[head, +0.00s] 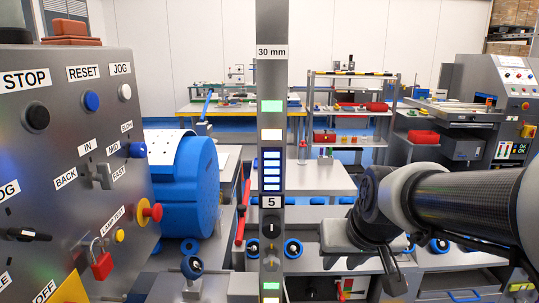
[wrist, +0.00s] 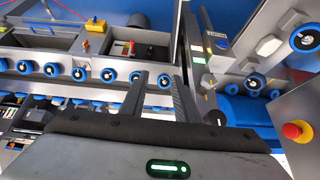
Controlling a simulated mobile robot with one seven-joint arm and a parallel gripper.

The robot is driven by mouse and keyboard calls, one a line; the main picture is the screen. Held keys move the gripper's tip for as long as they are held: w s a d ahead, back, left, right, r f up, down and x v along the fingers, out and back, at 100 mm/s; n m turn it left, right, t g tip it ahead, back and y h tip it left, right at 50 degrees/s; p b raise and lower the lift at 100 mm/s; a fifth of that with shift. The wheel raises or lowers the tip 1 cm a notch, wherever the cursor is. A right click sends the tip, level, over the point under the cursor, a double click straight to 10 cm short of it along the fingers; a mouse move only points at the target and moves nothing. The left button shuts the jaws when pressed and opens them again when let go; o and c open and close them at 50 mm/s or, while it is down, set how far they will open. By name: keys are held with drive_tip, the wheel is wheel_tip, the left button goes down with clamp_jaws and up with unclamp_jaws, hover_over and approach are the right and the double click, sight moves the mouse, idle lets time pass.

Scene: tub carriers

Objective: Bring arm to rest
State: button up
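My arm (head: 455,203) reaches in from the right edge of the head view, over the grey benches. My gripper (head: 393,283) hangs at its end, angled down, near the blue-wheeled fixtures. In the wrist view, the two dark fingers of my gripper (wrist: 154,78) stand apart with nothing between them, so it is open and empty. Beyond the fingers are grey benches with blue wheels. I see no contact between the fingers and anything.
A grey control panel (head: 75,150) with buttons and a red padlock (head: 101,262) fills the left. A grey post (head: 271,130) stands in the middle. A blue drum (head: 195,185) is behind the panel. A red emergency button (wrist: 293,131) is at right in the wrist view.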

drive_tip(key=s+r, duration=0.3)
drive_tip(key=s, duration=0.9)
wheel_tip(320, 180, up, 17)
drive_tip(key=p, duration=1.7)
drive_tip(key=shift+s+g, duration=0.3)
drive_tip(key=shift+s, duration=0.15)
drive_tip(key=shift+r, duration=0.1)
